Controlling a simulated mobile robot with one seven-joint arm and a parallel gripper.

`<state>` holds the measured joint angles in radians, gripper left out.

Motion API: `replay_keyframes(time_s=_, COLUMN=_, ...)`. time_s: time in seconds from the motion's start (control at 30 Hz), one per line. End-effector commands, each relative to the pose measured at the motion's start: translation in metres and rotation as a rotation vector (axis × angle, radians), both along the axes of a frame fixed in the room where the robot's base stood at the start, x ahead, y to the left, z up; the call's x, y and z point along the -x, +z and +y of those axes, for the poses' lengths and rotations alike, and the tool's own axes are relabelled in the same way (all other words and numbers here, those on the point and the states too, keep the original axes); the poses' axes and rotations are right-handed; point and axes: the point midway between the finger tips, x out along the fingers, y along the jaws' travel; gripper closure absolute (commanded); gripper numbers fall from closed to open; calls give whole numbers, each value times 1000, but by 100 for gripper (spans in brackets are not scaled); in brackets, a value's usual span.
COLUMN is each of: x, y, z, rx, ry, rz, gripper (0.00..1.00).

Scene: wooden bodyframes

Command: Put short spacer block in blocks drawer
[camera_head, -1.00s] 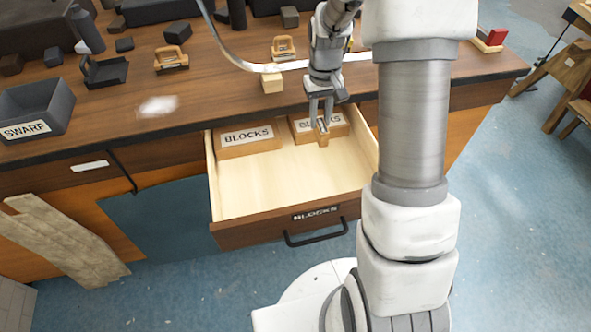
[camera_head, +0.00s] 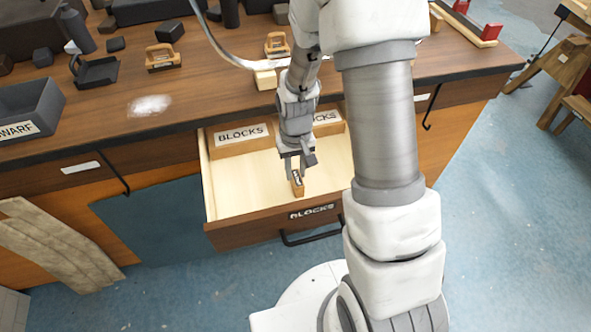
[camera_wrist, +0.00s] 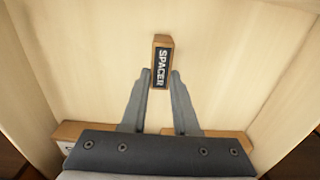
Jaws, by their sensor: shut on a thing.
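The short spacer block (camera_head: 298,186) is a small wooden block with a dark label. In the wrist view the spacer block (camera_wrist: 161,62) shows its "SPACER" label between my fingertips. My gripper (camera_head: 297,172) is shut on it, over the inside of the open blocks drawer (camera_head: 232,187). The wrist view shows my gripper (camera_wrist: 160,80) with the pale drawer floor (camera_wrist: 215,60) behind the block. I cannot tell whether the block touches the floor. The drawer front carries a "BLOCKS" label and a dark handle.
Two wooden blocks labelled "BLOCKS" (camera_head: 243,137) (camera_head: 327,121) stand at the drawer's back. The drawer's left and middle floor is clear.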

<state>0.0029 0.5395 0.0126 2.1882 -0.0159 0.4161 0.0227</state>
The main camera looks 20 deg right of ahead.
Motion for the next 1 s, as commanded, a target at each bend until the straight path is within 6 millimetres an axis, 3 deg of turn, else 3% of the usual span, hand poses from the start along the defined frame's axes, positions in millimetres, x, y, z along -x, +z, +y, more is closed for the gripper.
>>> replay_keyframes(time_s=0.3, x=-1, y=-4, z=0, rx=0, ry=0, rz=-2, gripper=100)
replay_keyframes(time_s=0.33, x=-1, y=-2, z=0, rx=0, ry=0, rz=-2, gripper=66)
replay_keyframes(time_s=0.47, x=-1, y=-2, z=0, rx=0, ry=0, rz=-2, gripper=43)
replay_keyframes(time_s=0.83, x=-1, y=2, z=0, rx=0, ry=0, rz=-2, gripper=41)
replay_keyframes(time_s=1.0, x=-2, y=27, z=0, rx=0, ry=0, rz=-7, gripper=41)
